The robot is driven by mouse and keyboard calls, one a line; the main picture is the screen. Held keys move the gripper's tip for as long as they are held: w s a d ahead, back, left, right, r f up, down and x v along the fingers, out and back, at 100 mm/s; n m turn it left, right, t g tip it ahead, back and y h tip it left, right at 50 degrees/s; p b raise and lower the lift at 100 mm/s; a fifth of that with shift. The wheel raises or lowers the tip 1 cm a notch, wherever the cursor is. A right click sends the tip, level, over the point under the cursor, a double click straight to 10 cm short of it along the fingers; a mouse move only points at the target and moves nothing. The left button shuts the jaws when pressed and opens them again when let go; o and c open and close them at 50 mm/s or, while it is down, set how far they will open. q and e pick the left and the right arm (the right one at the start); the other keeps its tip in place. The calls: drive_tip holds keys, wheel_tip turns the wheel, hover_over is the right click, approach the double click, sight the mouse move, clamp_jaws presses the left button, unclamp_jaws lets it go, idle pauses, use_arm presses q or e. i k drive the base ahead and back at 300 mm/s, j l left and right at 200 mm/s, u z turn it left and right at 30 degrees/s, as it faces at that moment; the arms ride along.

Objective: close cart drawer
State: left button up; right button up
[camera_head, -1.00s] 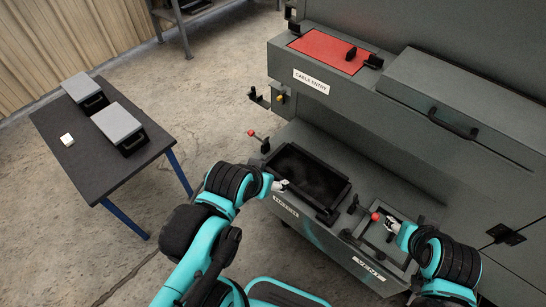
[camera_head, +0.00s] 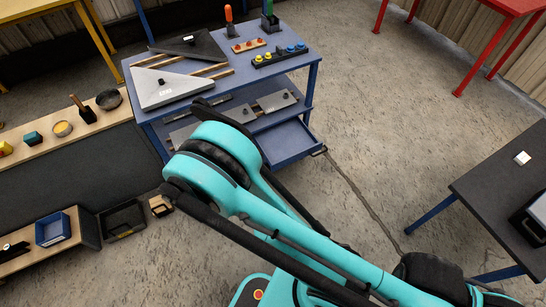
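The blue cart (camera_head: 309,80) stands at the upper middle of the head view, with a top deck and a lower shelf. Its blue drawer (camera_head: 289,143) is pulled out on the near right side, below the lower shelf, and looks empty. A small dark handle (camera_head: 319,151) sits at the drawer's outer corner. One of my teal arms crosses in front of the cart from the lower right and hides part of the cart's near side and the drawer's left end. Neither gripper shows in this view.
The cart carries a pale triangular plate (camera_head: 172,87), a dark one (camera_head: 190,46) and a button strip (camera_head: 280,56). A wooden-edged bench (camera_head: 108,115) stands left, with a blue bin (camera_head: 53,229) below. A dark table (camera_head: 485,195) is at right.

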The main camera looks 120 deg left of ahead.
sight(284, 143)
drive_tip(key=u, duration=3.6)
drive_tip(key=i+j+u, duration=0.15)
drive_tip(key=j, duration=0.2)
drive_tip(key=i+j+u, duration=0.15)
drive_tip(key=j, duration=0.2)
drive_tip(key=i+j+u, duration=0.2)
drive_tip(key=j, duration=0.15)
